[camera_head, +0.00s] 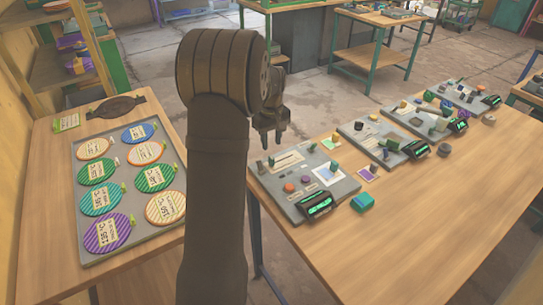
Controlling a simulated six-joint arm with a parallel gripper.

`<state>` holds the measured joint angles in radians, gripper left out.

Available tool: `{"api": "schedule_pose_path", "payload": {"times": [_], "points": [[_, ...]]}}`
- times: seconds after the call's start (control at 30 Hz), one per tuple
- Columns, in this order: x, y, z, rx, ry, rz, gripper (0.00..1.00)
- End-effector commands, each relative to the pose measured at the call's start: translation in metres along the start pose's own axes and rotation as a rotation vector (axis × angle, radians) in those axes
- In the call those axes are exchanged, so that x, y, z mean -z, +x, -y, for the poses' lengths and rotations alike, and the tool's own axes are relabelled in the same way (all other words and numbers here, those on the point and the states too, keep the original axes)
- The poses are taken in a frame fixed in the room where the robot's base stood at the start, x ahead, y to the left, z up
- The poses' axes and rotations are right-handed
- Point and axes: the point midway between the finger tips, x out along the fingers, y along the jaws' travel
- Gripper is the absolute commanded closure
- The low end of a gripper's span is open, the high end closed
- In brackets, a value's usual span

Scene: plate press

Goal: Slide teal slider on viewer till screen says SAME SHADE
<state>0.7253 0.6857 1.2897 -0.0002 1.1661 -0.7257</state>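Several grey viewer panels stand in a row on the wooden table at right. The nearest viewer panel (287,197) has a small dark screen (316,205) with green lettering too small to read. On it are a pale slot strip (286,161), orange and purplish round knobs, a white card and a small green-teal block (335,166). I cannot tell for sure which part is the teal slider. My gripper (271,138) points down above the back left of this panel, near the pale strip. It seems to hold nothing, and its finger gap is unclear.
A tray (86,257) of striped discs is on the left table. The right table's front is clear. My arm hides the middle.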

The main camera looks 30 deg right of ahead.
Motion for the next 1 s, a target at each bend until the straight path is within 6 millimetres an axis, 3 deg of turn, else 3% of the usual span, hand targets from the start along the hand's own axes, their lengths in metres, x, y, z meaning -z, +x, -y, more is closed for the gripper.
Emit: {"api": "schedule_pose_path", "payload": {"times": [0.1, 0.3, 0.5, 0.77, 0.93, 1.0], "points": [[-0.001, 0.026, 0.000, 0.002, 0.000, 0.003, 0.65], [0.000, 0.057, 0.000, 0.001, 0.001, 0.001, 0.65], [0.000, 0.069, 0.000, -0.001, 0.001, 0.000, 0.65], [0.000, 0.070, 0.000, -0.001, 0.001, -0.001, 0.65], [0.000, 0.070, 0.000, -0.001, 0.001, -0.001, 0.97], [0.000, 0.070, 0.000, -0.001, 0.001, -0.001, 1.00]]}}
